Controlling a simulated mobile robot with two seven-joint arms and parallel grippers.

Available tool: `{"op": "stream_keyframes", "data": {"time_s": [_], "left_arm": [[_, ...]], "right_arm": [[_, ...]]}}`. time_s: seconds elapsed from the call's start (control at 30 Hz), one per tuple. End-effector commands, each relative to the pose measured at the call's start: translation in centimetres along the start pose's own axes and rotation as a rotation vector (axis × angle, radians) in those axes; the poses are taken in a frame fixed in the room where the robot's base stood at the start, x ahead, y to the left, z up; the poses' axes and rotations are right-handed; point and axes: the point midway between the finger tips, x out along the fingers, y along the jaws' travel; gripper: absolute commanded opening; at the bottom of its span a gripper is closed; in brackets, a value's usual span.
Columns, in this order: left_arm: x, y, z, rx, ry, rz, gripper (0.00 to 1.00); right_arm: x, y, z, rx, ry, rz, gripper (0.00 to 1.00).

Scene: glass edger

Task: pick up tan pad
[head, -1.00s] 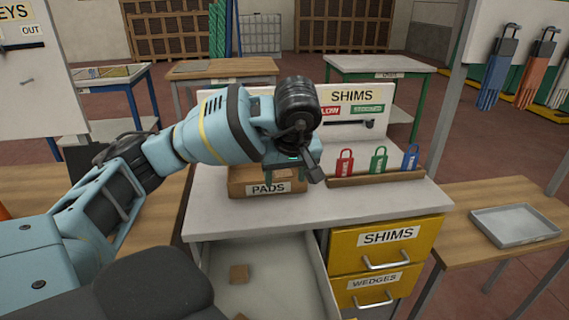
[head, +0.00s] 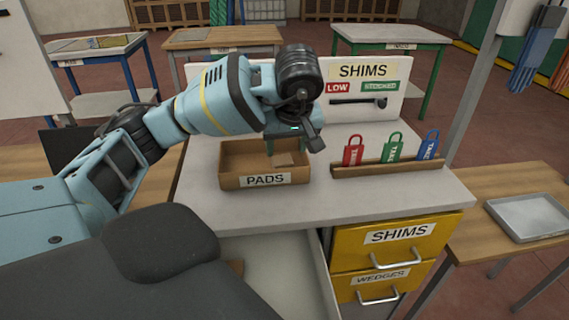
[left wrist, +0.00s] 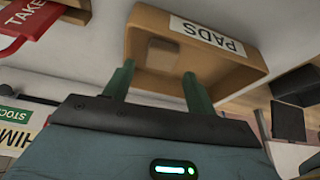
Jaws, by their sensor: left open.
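In the left wrist view the pad (left wrist: 165,52) shows in the box (left wrist: 150,22), just beyond my fingertips. My left gripper (left wrist: 158,72) is open and empty, with its two green fingers apart and pointing toward the box. In the head view the left gripper (head: 286,146) hangs over the back of the box, partly hidden by its own wrist. My right gripper is not in view.
Red, green and blue tags (head: 394,147) stand in a wooden rack (head: 388,169) right of the box. A SHIMS board (head: 365,90) rises behind.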

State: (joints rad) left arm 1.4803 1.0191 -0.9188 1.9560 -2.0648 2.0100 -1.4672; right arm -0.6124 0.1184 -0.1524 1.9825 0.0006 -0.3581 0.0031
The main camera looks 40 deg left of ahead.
Motion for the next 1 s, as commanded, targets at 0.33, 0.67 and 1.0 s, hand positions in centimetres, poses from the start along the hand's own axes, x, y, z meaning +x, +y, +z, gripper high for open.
{"op": "stream_keyframes", "data": {"time_s": [0.33,0.67,1.0], "left_arm": [[2.5,-0.2,-0.1,0.000,-0.004,-0.006,0.56],[5.7,-0.4,-0.6,0.000,0.001,-0.001,0.56],[5.8,-0.4,-0.6,0.000,0.001,0.000,0.42]], "right_arm": [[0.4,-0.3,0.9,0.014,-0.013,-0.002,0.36],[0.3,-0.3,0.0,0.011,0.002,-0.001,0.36],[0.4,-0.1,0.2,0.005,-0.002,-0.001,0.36]]}}
